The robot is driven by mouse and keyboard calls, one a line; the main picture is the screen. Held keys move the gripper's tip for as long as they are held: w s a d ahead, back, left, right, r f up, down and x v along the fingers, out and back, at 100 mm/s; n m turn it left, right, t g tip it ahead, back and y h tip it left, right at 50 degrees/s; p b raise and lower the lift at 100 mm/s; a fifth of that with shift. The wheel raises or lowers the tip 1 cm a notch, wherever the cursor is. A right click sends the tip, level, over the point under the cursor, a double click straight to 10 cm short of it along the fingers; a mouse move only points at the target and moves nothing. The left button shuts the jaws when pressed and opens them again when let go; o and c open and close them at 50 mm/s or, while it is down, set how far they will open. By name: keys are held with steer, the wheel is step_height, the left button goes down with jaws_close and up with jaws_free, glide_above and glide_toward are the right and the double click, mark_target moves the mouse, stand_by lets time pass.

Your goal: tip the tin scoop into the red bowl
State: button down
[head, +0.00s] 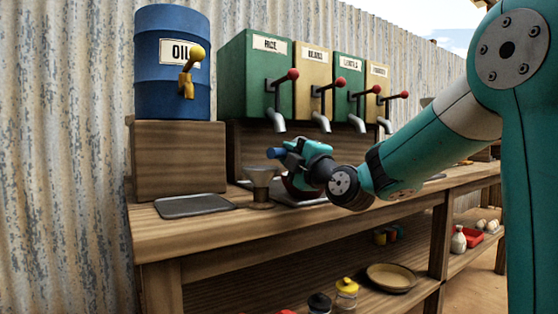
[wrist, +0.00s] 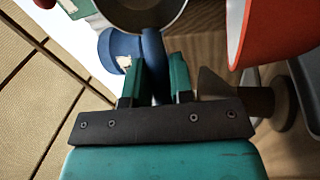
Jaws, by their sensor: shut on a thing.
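My gripper (head: 287,152) is shut on the blue handle of the tin scoop; the handle (wrist: 153,50) shows between the fingers (wrist: 157,75) in the wrist view. The scoop's round grey tin cup (wrist: 145,14) is at the top edge of that view, partly cut off, and I cannot tell what is in it. In the head view the handle's blue end (head: 275,152) sticks out left of my gripper, above the counter. The red bowl (wrist: 272,30) is beside the scoop, to the right in the wrist view. In the head view the bowl (head: 294,190) is mostly hidden below and behind my gripper.
A funnel-shaped stand (head: 260,184) is on the counter left of the bowl, close to my gripper. A flat grey tray (head: 195,206) lies farther left. A blue oil drum (head: 172,65) and several dispensers with spouts (head: 257,75) stand behind. The counter front (head: 230,232) is clear.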

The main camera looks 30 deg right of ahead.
steer(key=shift+w+r+p, duration=0.15)
steer(key=shift+r+p, duration=0.2)
steer(key=shift+p, duration=0.85)
steer(key=g+p, duration=0.1)
steer(key=p, duration=0.1)
steer(key=shift+w+p, duration=0.15)
steer(key=shift+p, duration=0.25)
steer(key=shift+w+f, duration=0.1)
steer(key=shift+f, duration=0.15)
steer(key=shift+f, duration=0.1)
steer(key=b, duration=0.2)
steer(key=shift+s+f+b, duration=0.2)
steer(key=shift+f+b, duration=0.05)
steer(key=shift+b, duration=0.05)
steer(key=shift+s+t+b, duration=0.1)
steer(key=shift+t+b, duration=0.2)
steer(key=shift+b, duration=0.7)
steer(key=shift+b, duration=0.4)
